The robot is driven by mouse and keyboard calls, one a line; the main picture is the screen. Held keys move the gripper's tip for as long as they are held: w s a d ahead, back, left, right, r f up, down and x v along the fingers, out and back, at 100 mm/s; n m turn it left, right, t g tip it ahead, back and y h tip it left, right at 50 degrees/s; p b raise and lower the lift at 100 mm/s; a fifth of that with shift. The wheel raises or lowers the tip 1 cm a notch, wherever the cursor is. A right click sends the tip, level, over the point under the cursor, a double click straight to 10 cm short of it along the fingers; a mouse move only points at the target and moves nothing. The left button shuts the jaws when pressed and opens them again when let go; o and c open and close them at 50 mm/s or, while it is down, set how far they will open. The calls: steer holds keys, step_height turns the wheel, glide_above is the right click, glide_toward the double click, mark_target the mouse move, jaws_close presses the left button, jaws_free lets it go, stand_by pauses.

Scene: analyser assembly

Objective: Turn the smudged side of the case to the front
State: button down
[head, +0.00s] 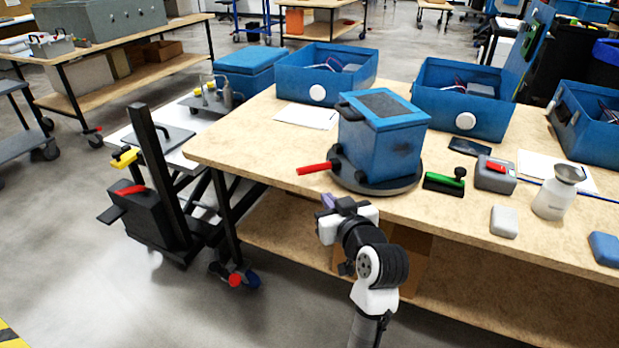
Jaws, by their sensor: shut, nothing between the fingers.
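The blue case (376,150) has a grey panel in its top and stands on a dark round turntable (376,187) near the table's front edge. It is turned at an angle, showing two sides. Dark marks seem to show on its right side, but I cannot tell for sure that they are the smudge; its far sides are hidden. A red handle (314,168) sticks out to the left from the turntable. My gripper (327,203) is shut and empty, in front of the table edge, below the red handle and apart from it.
Open blue cases (462,110) stand behind. A dark lift cart (160,215) stands left of the table.

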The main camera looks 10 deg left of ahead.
mark_target(305, 172)
steer(key=p+x, duration=0.1)
steer(key=x, duration=1.2)
steer(key=shift+p, duration=0.4)
